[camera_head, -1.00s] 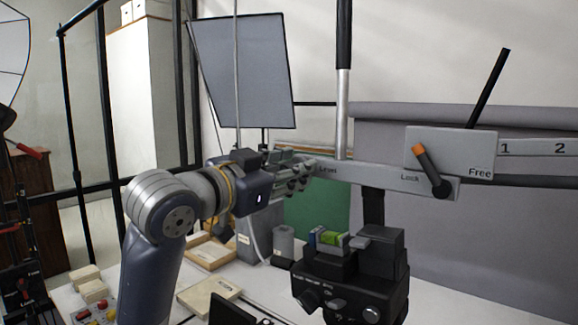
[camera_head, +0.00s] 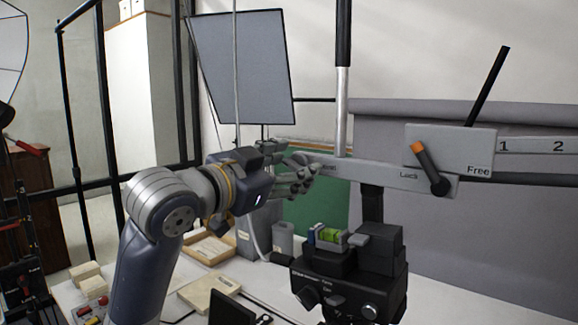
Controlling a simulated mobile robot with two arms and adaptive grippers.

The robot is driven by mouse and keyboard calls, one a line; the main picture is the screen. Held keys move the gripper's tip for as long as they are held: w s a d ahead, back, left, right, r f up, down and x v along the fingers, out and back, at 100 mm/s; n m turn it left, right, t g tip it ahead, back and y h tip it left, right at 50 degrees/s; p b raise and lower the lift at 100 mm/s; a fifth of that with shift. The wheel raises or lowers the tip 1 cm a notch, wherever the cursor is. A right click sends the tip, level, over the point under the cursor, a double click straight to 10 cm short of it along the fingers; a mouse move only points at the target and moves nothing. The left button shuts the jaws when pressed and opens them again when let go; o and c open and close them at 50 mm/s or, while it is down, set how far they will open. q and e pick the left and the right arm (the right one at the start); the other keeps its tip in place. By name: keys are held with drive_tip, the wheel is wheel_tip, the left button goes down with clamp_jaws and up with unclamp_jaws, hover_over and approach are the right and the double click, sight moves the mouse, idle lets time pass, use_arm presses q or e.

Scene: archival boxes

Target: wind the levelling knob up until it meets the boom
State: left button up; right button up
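The grey boom (camera_head: 375,174) runs across the right half of the head view. Its "Level" lettering near the left end is partly covered by my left gripper (camera_head: 303,172). The gripper's fingers are at the boom's left end, in front of it. They look somewhat spread, but whether anything is between them is unclear. I cannot make out the levelling knob; the fingers may hide it. An orange-tipped lever (camera_head: 430,168) marked Lock and Free sits on the boom's plate. My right gripper does not show.
A black device with knobs (camera_head: 345,285) and a green vial (camera_head: 330,236) stands below the boom. A wooden tray (camera_head: 208,250), a pale box (camera_head: 207,292) and grey containers (camera_head: 283,238) are on the white table. An upright pole (camera_head: 342,110) rises behind the boom.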

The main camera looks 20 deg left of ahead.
use_arm(q)
drive_tip(key=v, duration=1.2)
idle(0.7)
